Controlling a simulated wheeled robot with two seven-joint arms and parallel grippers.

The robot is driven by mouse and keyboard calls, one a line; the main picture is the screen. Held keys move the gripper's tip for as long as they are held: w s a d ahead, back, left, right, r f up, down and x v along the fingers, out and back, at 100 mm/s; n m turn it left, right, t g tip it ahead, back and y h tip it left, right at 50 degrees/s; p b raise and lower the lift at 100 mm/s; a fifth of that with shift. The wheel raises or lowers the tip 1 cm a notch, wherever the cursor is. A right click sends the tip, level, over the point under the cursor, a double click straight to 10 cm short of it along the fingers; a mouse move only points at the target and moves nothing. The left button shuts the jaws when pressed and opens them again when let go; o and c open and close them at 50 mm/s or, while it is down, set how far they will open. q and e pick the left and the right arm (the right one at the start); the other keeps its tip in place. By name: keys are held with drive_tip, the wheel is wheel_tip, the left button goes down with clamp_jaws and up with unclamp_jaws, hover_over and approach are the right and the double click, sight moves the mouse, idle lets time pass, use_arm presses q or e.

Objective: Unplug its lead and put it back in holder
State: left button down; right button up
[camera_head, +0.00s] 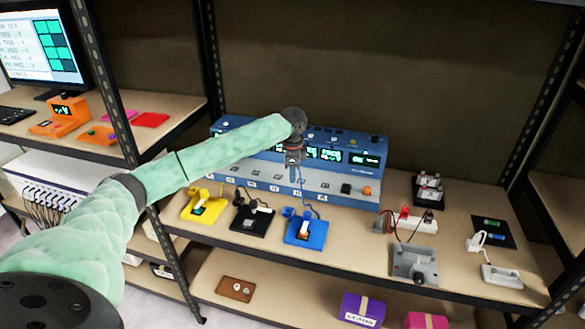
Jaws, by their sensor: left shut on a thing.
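A blue box with lit displays (364,159) stands at the back of the shelf, with a row of sockets along its sloping front. My left gripper (293,174) is in front of the middle of this box, pointing down and shut on the end of a blue lead (304,190). The plug is mostly hidden by the fingers, and I cannot tell whether it sits in a socket. The lead hangs down towards a blue holder (306,231) on the shelf. A yellow holder (203,205) and a black holder (251,220) stand left of it. My right gripper is not in view.
A black plug and an orange knob (367,190) are at the box's right end. A grey device (414,265), a white power strip (420,222) and a white device (501,275) occupy the right of the shelf. A dark metal post (128,130) stands left.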

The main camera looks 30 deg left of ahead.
use_arm(q)
drive_tip(key=shift+f, duration=0.65)
drive_tip(key=shift+s+d+p, duration=0.2)
drive_tip(key=shift+s+p, duration=0.45)
drive_tip(key=shift+s, duration=0.15)
drive_tip(key=shift+s+d+p, duration=0.15)
drive_tip(key=shift+s+p, duration=0.5)
drive_tip(key=shift+s, duration=0.15)
drive_tip(key=shift+s+d+p, duration=0.2)
drive_tip(key=shift+s+p, duration=0.45)
drive_tip(key=shift+s, duration=0.15)
drive_tip(key=shift+r, duration=0.1)
